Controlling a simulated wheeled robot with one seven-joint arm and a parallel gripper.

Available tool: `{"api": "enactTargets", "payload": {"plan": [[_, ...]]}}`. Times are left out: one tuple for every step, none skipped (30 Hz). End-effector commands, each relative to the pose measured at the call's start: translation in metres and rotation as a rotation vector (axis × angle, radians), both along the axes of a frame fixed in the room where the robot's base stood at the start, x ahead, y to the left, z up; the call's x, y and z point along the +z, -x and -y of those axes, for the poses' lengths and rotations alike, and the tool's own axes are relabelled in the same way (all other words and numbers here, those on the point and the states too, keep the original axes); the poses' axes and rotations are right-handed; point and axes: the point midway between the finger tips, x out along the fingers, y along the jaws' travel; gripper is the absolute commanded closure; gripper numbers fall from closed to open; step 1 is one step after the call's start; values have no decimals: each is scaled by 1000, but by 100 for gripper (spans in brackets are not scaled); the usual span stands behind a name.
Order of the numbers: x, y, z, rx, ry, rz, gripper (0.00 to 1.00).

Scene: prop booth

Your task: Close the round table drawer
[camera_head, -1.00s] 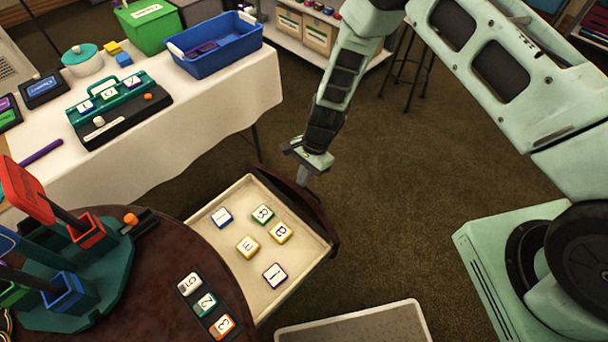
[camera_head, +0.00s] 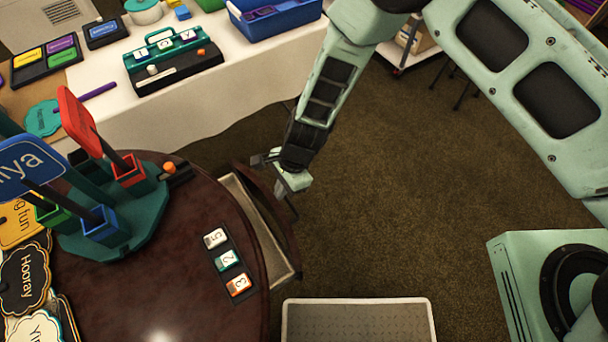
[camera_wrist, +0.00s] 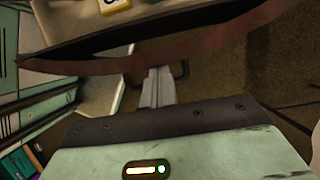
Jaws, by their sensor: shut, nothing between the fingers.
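The round table (camera_head: 190,250) has a dark reddish-brown top and fills the lower left of the head view. Its drawer (camera_head: 262,228) sticks out a short way on the right side, showing a narrow strip of pale inside. The curved drawer front (camera_wrist: 200,62) crosses the upper wrist view, with a dark handle (camera_wrist: 181,72) on it. My gripper (camera_wrist: 157,78) is shut and empty, its fingertips at the drawer front beside the handle. Whether they touch it is hard to tell. Inside the drawer a yellow-edged block (camera_wrist: 112,4) shows at the top of the wrist view.
A tray of numbered tiles (camera_head: 228,262) and a teal stand with coloured boxes (camera_head: 110,215) are on the round table. A grey-topped platform (camera_head: 358,320) is at the bottom. A white-clothed table (camera_head: 240,75) stands behind. Carpet (camera_head: 400,200) to the right is clear.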

Motion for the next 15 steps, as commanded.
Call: {"api": "enactTargets", "payload": {"plan": [[0, 7, -10, 4, 0, 0, 100], [0, 10, -14, 3, 0, 0, 100], [0, 14, -20, 3, 0, 0, 100], [0, 16, -24, 3, 0, 0, 100], [0, 19, -27, 1, 0, 0, 100], [0, 22, -32, 2, 0, 0, 100], [0, 24, -35, 3, 0, 0, 100], [0, 25, -37, 2, 0, 1, 100], [0, 27, -40, 1, 0, 0, 100], [0, 28, -42, 1, 0, 0, 100], [0, 30, -44, 0, 0, 0, 100], [0, 31, -46, 0, 1, 1, 100], [0, 31, -47, -1, 1, 0, 100], [0, 32, -48, -1, 1, 0, 100], [0, 32, -48, -1, 1, 0, 100]]}}
